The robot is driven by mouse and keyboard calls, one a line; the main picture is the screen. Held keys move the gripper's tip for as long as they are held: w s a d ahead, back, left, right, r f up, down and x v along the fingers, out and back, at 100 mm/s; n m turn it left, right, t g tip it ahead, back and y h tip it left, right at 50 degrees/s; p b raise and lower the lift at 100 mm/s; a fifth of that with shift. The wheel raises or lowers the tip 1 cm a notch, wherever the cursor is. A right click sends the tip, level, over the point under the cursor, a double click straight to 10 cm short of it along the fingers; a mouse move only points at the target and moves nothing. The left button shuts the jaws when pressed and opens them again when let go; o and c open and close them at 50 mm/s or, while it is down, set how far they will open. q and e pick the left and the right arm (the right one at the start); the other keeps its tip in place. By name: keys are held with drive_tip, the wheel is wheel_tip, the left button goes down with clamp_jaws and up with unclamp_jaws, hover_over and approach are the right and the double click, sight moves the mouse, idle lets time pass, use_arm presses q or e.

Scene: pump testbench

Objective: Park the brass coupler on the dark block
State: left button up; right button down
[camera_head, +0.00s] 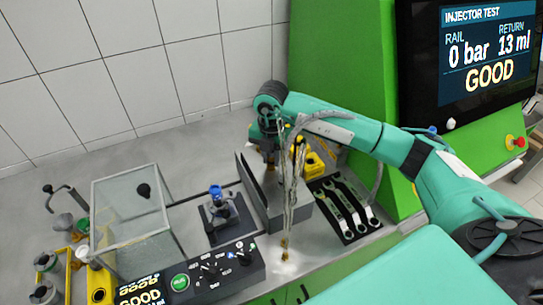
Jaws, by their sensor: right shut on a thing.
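My right gripper (269,158) points down over the middle of the bench, partly hidden by its own wrist and a braided hose (290,190). It is shut on what seems to be the brass coupler, which is mostly hidden between the fingers. The dark block (278,212) stands directly below and around the gripper in the picture; I cannot tell whether the coupler touches it. The hose loops over my right forearm and hangs in front of the block, down to a brass-coloured fitting (285,246) near the bench front. My left gripper is not in view.
A dark holder with a blue-topped part (216,195) stands left of the block. Several wrenches lie on a black tray (347,212) to the right, with a yellow part (316,165) behind. A glass box (130,215) and control panel (215,272) are left; a green cabinet (340,60) stands behind.

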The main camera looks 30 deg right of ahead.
drive_tip(key=shift+f+b, duration=0.35)
drive_tip(key=shift+f, duration=0.1)
idle(0.5)
drive_tip(key=c, duration=1.2)
unclamp_jaws()
drive_tip(key=shift+o, duration=0.2)
drive_tip(key=shift+r, duration=0.1)
drive_tip(key=shift+r+p, duration=2)
drive_tip(key=shift+r, duration=1.5)
drive_tip(key=shift+f, duration=0.1)
